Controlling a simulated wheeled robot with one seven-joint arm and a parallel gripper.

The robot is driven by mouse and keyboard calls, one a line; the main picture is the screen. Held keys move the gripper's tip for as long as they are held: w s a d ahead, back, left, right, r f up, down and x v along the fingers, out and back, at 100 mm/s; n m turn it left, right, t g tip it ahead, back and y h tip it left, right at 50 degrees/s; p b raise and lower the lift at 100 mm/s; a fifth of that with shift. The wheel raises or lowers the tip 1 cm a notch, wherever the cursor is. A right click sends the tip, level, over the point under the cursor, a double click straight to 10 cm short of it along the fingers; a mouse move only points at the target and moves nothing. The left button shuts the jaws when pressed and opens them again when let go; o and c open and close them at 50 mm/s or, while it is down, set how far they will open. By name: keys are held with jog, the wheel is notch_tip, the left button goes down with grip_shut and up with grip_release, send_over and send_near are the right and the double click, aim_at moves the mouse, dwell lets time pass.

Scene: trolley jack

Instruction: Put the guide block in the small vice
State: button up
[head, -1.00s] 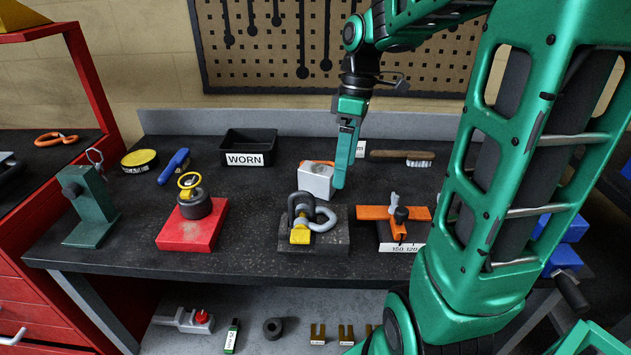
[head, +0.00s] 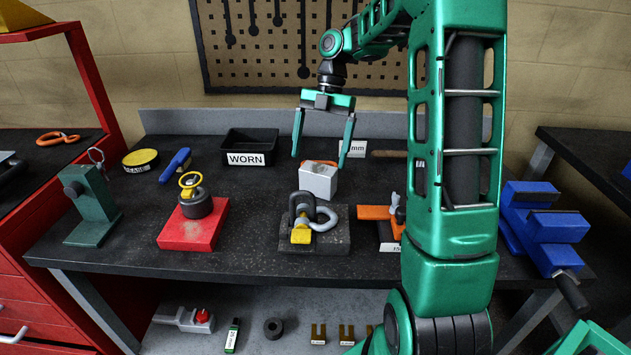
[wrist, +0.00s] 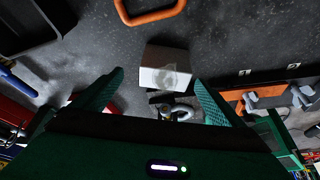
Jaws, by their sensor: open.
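The guide block (head: 318,182), a pale grey block, sits on the dark bench behind the shackle. It also shows in the wrist view (wrist: 166,70), beyond and between my fingers, with a round mark on one face. My gripper (head: 320,158) is open and empty, fingers pointing down. Its fingertips are spread wider than the block, at about the height of its top; contact is not visible. A blue vice (head: 545,228) stands on the right, past my arm. My arm hides part of the bench before it.
A shackle on a dark plate (head: 314,240) stands just in front of the block. An orange clamp (head: 375,213) lies to its right, partly hidden. An orange loop (wrist: 150,12) lies behind the block. The WORN tray (head: 249,146) and red base (head: 192,232) are to the left.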

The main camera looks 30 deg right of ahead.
aim_at(318, 177)
jog(key=shift+d+x, duration=0.15)
jog(key=shift+x, duration=1.7)
jog(key=shift+d+x, duration=0.2)
jog(key=shift+x, duration=1.6)
jog(key=shift+s, duration=0.15)
jog(key=c, duration=2.1)
